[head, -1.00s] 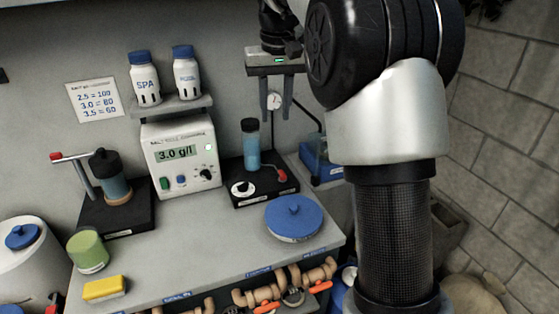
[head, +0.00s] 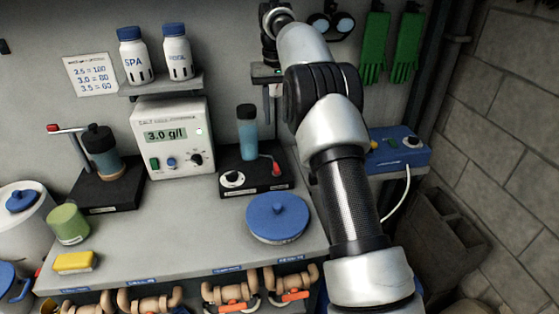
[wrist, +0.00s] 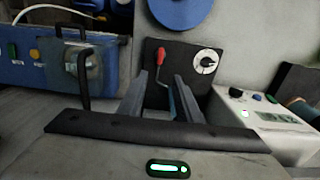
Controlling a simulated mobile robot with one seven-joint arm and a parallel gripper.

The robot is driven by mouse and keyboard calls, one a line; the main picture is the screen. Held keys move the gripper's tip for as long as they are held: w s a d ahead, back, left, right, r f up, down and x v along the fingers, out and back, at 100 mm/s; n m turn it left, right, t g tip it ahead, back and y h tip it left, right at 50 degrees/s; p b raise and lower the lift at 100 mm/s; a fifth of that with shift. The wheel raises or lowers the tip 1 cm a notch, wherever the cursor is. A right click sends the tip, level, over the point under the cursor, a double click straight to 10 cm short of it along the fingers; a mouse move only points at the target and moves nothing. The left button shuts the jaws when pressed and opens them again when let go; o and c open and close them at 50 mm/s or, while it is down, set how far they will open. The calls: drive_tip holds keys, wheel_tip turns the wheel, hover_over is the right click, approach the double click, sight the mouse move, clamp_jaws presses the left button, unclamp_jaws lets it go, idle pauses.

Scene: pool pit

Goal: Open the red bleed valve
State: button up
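The red-tipped bleed valve lever (head: 276,168) sits at the right of a black base (head: 254,181) that carries a clear cylinder of blue liquid (head: 247,132) and a white dial (head: 232,180). In the wrist view the red lever tip (wrist: 161,52) shows beyond my gripper (wrist: 159,88), and its arm runs down between the two grey fingers. The fingers are apart, with nothing held; I cannot tell whether they touch the lever. In the head view my gripper (head: 265,75) is above and behind the base, mostly hidden by my arm.
A blue lid (head: 278,217) lies in front of the base. A salt meter (head: 172,137) reading 3.0 g/l stands to its left. Another black stand (head: 107,186) also has a red-tipped lever (head: 53,128). A blue control box (head: 400,152) is at right. Pipes with orange handles (head: 232,305) run below the counter edge.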

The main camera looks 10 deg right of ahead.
sight(277, 166)
wheel_tip(277, 166, down, 17)
drive_tip(key=b, duration=0.3)
drive_tip(key=shift+f, duration=0.15)
clamp_jaws()
